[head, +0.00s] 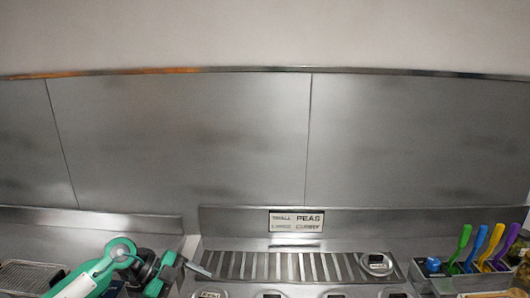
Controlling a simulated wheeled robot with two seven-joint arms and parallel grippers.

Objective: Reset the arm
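My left arm, green, white and dark, comes in at the lower left of the head view. The end of my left gripper (197,269) shows as a thin grey tip, side-on, near the left end of the slatted metal rack. The two fingers cannot be told apart, so its opening is unclear. Nothing is seen held in it. My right arm and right gripper are not in view.
Several coloured handles (480,247) rise at far right. A wire basket (30,277) is at lower left. The steel back wall (200,140) is bare.

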